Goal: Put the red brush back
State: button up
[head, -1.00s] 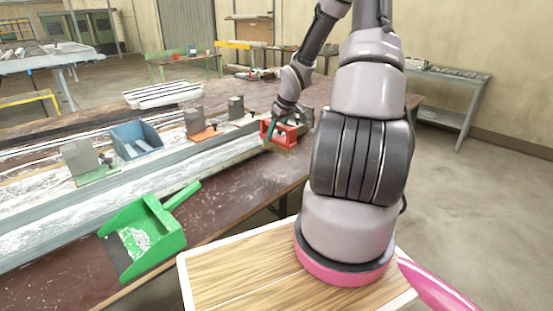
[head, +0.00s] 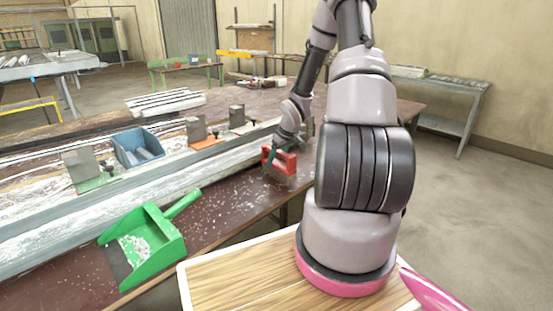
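The red brush (head: 284,162) has a red block-like handle and a pale brown lower part. It is at my gripper (head: 272,157), over the brown bench top near its front edge. My gripper reaches down to the handle, and the brush has moved along with it, so it is shut on the brush. The arm's wrist hides part of the grip. I cannot tell whether the brush's underside touches the bench top.
A green dustpan (head: 150,244) with pale shavings lies at the bench's front edge. A long grey profile (head: 165,183) runs behind it. Clamp blocks (head: 196,130) and a blue bin (head: 137,148) stand along the profile. Shavings litter the bench top (head: 225,205).

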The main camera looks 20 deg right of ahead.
jog(key=shift+o, duration=0.3)
jog(key=shift+r, duration=0.25)
jog(key=v, duration=1.2)
jog(key=s+a+r+m+h, duration=0.2)
jog(key=s+a+r, duration=0.25)
jog(key=r, duration=0.45)
jog(key=s+a+r+m+h, duration=0.1)
jog(key=s+a+r+m, duration=0.15)
jog(key=s+r, duration=0.45)
jog(key=s+a+r+m+t+y, duration=0.2)
jog(key=s+a+r+m+y, duration=0.1)
jog(key=s+a+r, duration=0.6)
jog(key=s+r, duration=0.3)
jog(key=r, duration=0.1)
jog(key=shift+s+a+r+m+t+y, duration=0.15)
jog(key=shift+a+m+t+y, duration=0.15)
jog(key=shift+a+m+t, duration=0.1)
